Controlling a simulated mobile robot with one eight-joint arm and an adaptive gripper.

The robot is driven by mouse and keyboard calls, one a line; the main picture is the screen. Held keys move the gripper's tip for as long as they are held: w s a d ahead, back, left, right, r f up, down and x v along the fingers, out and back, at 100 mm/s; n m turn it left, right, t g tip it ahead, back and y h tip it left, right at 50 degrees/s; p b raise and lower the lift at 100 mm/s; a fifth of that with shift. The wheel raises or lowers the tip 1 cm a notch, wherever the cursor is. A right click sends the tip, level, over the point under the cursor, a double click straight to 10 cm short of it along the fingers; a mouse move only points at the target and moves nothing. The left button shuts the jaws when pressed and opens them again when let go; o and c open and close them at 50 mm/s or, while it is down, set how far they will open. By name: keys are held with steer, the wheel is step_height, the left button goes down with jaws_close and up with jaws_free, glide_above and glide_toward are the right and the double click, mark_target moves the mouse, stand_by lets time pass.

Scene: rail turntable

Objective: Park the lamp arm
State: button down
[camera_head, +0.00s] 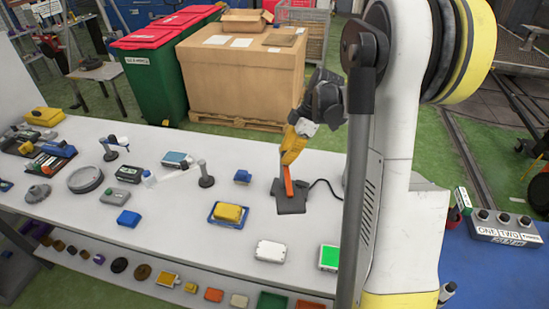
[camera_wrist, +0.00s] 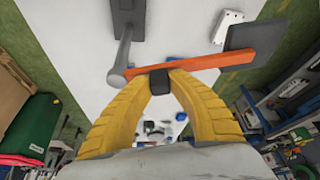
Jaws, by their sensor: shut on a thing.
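The lamp arm is an orange bar (camera_head: 289,184) below my gripper (camera_head: 291,152) in the head view. In the wrist view the orange bar (camera_wrist: 205,63) runs from the top of a grey post (camera_wrist: 122,50) to a dark flat plate (camera_wrist: 255,42). A dark base (camera_wrist: 124,12) lies at the far end of the post. The yellow fingers of my gripper (camera_wrist: 160,82) are shut on a small black knob (camera_wrist: 158,80) at the bar's near side, close to the post. A dark square piece (camera_head: 291,205) shows below the bar in the head view; some of the lamp is hidden.
A dark cable runs right from the lamp. A yellow block (camera_head: 230,212) on a blue tray, a white box (camera_head: 270,251) and a green-topped box (camera_head: 329,257) sit nearer the front edge. A button box (camera_head: 503,228) is at right.

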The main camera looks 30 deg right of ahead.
steer(key=shift+s+d+n+g+b, duration=0.2)
steer(key=shift+d+n+g, duration=0.45)
steer(key=shift+n, duration=0.7)
steer(key=shift+s+d+n+g+b, duration=0.2)
steer(key=shift+d+n+g, duration=0.25)
steer(key=shift+d+n, duration=0.65)
steer(key=shift+a+n, duration=0.25)
steer(key=shift+n, duration=0.2)
steer(key=c, duration=1.2)
jaws_free()
steer(key=v, duration=1.2)
steer(key=shift+d+f, duration=0.1)
steer(key=shift+d, duration=0.15)
